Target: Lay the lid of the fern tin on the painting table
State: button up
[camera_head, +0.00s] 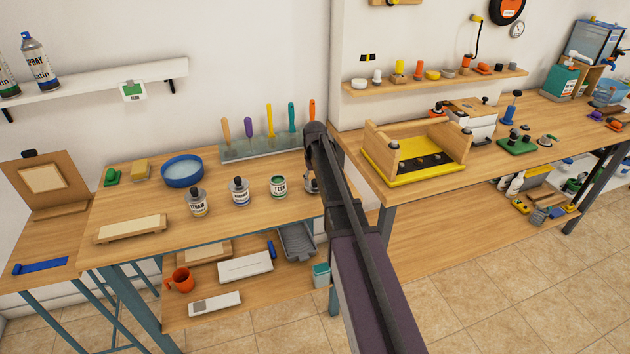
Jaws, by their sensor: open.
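The fern tin (278,187) stands upright on the painting table (150,255), rightmost in a row of labelled tins. Its label reads FERN and its top looks green; I cannot tell whether a lid is on it.
A blue round dish (182,170), a wooden block (130,229) and a rack of coloured-handled tools (262,147) stand on the table. Bare tabletop lies in front of the tins. A yellow-based wooden stand (415,160) is on the bench to the right.

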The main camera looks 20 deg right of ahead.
jog(key=shift+r, duration=0.1)
notch_tip(320, 180, up, 12)
jog(key=p, duration=1.2)
jog(key=shift+s, duration=0.1)
dwell(0.7)
jog(key=s+a, duration=0.4)
jog(key=s, duration=0.5)
jog(key=s+a, duration=0.4)
jog(key=s, duration=0.5)
jog(key=s+a, duration=0.4)
jog(key=s, duration=0.5)
jog(key=shift+s+a, duration=0.2)
jog(key=shift+s, duration=0.05)
jog(key=shift+c, duration=0.8)
